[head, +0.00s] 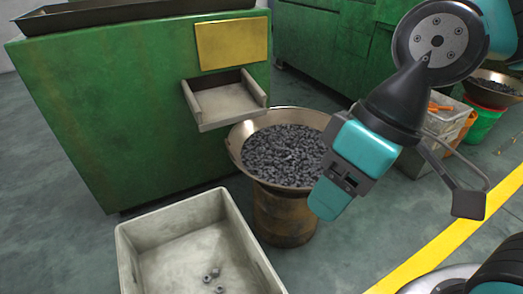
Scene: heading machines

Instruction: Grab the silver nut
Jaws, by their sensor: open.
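Several small grey-silver nuts (211,275) lie loose on the floor of an open grey bin (128,262) at the bottom of the head view. A large pile of dark grey pieces (285,155), too small to tell apart, fills a wide metal bowl on a rusty drum. My gripper (410,192) hangs at the right of the bowl, apart from the bin and its nuts. It is open, with one dark finger showing at the right. The other finger is hidden behind the teal body.
A green machine (110,110) stands behind the bin, with a grey chute (222,102) above the bowl. The rusty drum (284,215) stands between my gripper and the bin. Grey crates (420,155) stand at the right. A yellow floor line (445,238) crosses open floor.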

